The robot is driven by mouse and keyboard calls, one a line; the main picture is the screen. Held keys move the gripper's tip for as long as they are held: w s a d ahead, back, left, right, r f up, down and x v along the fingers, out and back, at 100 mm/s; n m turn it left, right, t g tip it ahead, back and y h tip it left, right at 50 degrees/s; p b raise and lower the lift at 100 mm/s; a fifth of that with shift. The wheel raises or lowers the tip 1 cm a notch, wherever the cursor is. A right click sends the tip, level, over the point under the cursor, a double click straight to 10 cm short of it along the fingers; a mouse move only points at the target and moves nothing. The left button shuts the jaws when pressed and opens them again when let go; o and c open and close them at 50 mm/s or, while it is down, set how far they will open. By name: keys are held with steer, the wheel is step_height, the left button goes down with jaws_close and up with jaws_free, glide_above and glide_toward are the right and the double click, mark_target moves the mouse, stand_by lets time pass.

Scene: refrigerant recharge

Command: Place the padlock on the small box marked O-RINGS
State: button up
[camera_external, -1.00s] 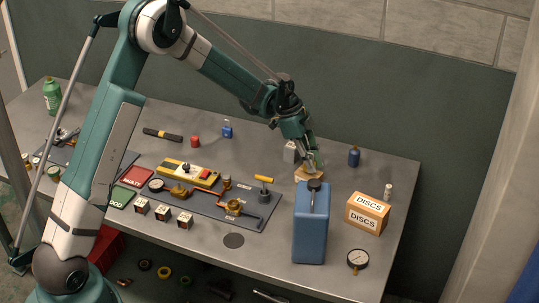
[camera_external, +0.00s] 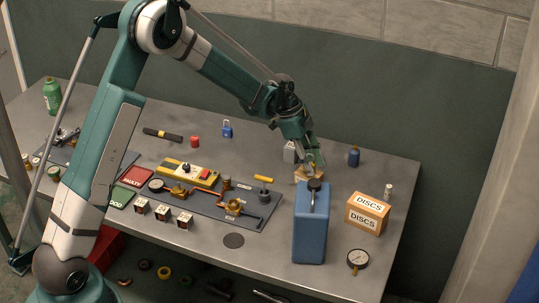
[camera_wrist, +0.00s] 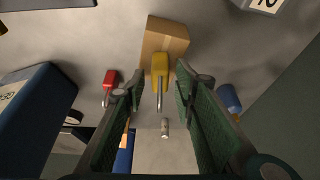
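A yellow padlock (camera_wrist: 160,68) with a grey shackle appears to sit on a small cardboard box (camera_wrist: 166,38) in the wrist view. No O-RINGS lettering is readable. In the external view the box (camera_external: 303,174) is partly hidden behind a blue jug and my gripper. My gripper (camera_external: 311,167) is just above the box. In the wrist view my gripper (camera_wrist: 160,82) is open, with a finger on each side of the padlock and a visible gap on both sides.
The tall blue jug (camera_external: 311,225) stands close in front. A grey box (camera_external: 291,152) and a blue bottle (camera_external: 354,157) flank the back. The DISCS box (camera_external: 367,214) is to the right. A red padlock-like item (camera_wrist: 109,84) and a blue padlock (camera_external: 227,130) also show.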

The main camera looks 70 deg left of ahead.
steer(key=v, duration=1.2)
stand_by(0.6)
steer(key=shift+r, duration=0.1)
steer(key=s+d+r+n+y, duration=0.1)
steer(key=s+d+r, duration=0.45)
steer(key=d, duration=0.25)
steer(key=s+d+r+n+t, duration=0.1)
steer(key=s+d+r+n, duration=0.1)
steer(key=s+d+r, duration=0.55)
steer(key=s+d+r+n+y, duration=0.1)
steer(key=s+d+r, duration=0.1)
steer(key=d+r, duration=0.5)
steer(key=s+d+f+n+t, duration=0.1)
steer(key=s+d+f+n, duration=0.1)
steer(key=s+d, duration=0.6)
steer(key=s+d+f+n+t+y, duration=0.1)
steer(key=s+d, duration=0.7)
steer(key=s, duration=0.8)
steer(key=shift+s+d+f+n+t, duration=0.15)
steer(key=shift+d+f+n+t, duration=0.3)
steer(key=shift+n, duration=0.55)
